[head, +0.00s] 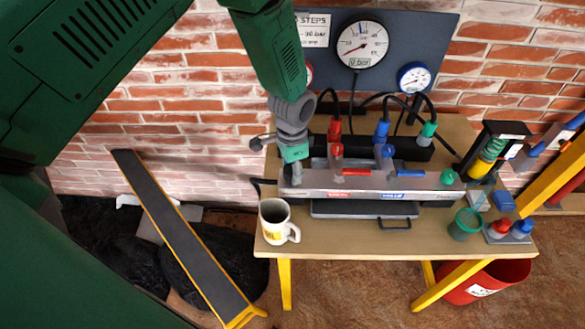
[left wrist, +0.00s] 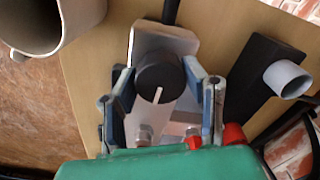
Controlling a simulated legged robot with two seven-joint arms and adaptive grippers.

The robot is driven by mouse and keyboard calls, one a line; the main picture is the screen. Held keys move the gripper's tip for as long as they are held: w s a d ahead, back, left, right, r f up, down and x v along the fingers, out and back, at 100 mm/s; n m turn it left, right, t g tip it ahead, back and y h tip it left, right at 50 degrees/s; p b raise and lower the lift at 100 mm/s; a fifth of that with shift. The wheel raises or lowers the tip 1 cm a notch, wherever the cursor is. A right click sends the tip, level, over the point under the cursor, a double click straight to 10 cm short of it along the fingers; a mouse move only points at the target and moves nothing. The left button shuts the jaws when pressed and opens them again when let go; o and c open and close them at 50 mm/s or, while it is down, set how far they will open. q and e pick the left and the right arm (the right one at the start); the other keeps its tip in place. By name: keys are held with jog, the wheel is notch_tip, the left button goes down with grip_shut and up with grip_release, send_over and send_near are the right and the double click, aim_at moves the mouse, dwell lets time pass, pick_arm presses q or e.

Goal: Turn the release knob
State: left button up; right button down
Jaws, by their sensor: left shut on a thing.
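The release knob (left wrist: 158,70) is round and black with a white line on its face. In the left wrist view the line runs almost straight down the picture, leaning slightly. It sits on the end of a grey metal unit (head: 415,184) on the bench. My left gripper (head: 293,176) points down at the left end of this unit. In the left wrist view its two fingers (left wrist: 165,92) stand on either side of the knob, shut on it. In the head view the gripper hides the knob. My right gripper is not in view.
A white mug (head: 273,222) stands on the wooden bench (head: 350,235), close to the left gripper. Hoses, red and blue levers (head: 408,172) and a green cup (head: 464,226) are to the right. A large dial gauge (head: 362,46) hangs on the panel behind.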

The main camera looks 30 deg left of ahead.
pick_arm(q)
jog(key=shift+w+n, duration=0.15)
jog(key=shift+n, duration=0.15)
jog(key=o, duration=1.2)
jog(key=shift+c, duration=0.2)
jog(key=shift+r, duration=0.15)
notch_tip(320, 180, up, 12)
jog(key=shift+f, duration=0.25)
